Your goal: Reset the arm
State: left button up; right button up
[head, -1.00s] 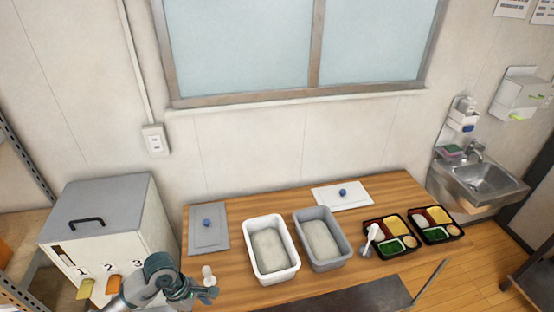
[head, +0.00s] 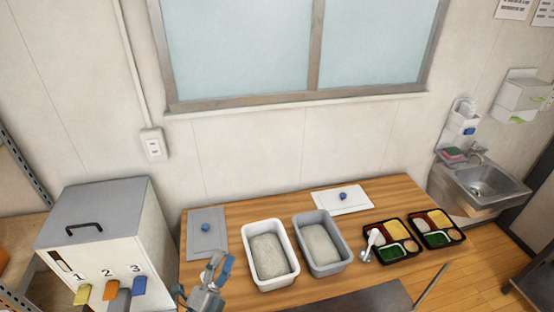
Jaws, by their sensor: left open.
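My left gripper (head: 215,270) is at the lower middle-left, over the left front part of the wooden table (head: 205,262). Its fingers point up in the picture and are apart, with nothing seen between them. It is left of the white tub (head: 249,233) and in front of the grey lid (head: 207,241). Part of the gripper and its arm is cut off by the bottom edge. My right gripper is not in view.
A white dispenser (head: 145,235) with levers numbered 1 to 3 stands at left. A grey tub (head: 299,228), a white lid (head: 325,204) and two bento trays (head: 369,226) (head: 411,219) with food sit on the table. A white-handled scoop (head: 371,242) lies at the left bento tray. A sink (head: 490,185) is at right.

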pick_arm(q)
jog(key=s+a+f+n+g+y, duration=0.2)
jog(key=a+f+n+g+y, duration=0.25)
jog(key=f+n, duration=0.35)
jog(key=s+a+f+n+g+y, duration=0.25)
jog(key=f+n+y, duration=0.35)
jog(key=f, duration=0.5)
jog(key=s+f+n+g+h, duration=0.2)
jog(key=s+f+n+g, duration=0.3)
jog(key=s+f+g, duration=0.85)
jog(key=s+f+t, duration=0.1)
jog(key=s+f, duration=0.2)
jog(key=f, duration=1.1)
jog(key=s+f+t, duration=0.1)
jog(key=s+f, duration=0.3)
jog(key=f, duration=1)
jog(key=s+a+f+g, duration=0.1)
jog(key=s+a+f, duration=0.1)
jog(key=s+f, duration=1.2)
jog(key=shift+s+a+m+y, duration=0.2)
jog(key=shift+s+m+y, duration=0.15)
jog(key=shift+s, duration=0.8)
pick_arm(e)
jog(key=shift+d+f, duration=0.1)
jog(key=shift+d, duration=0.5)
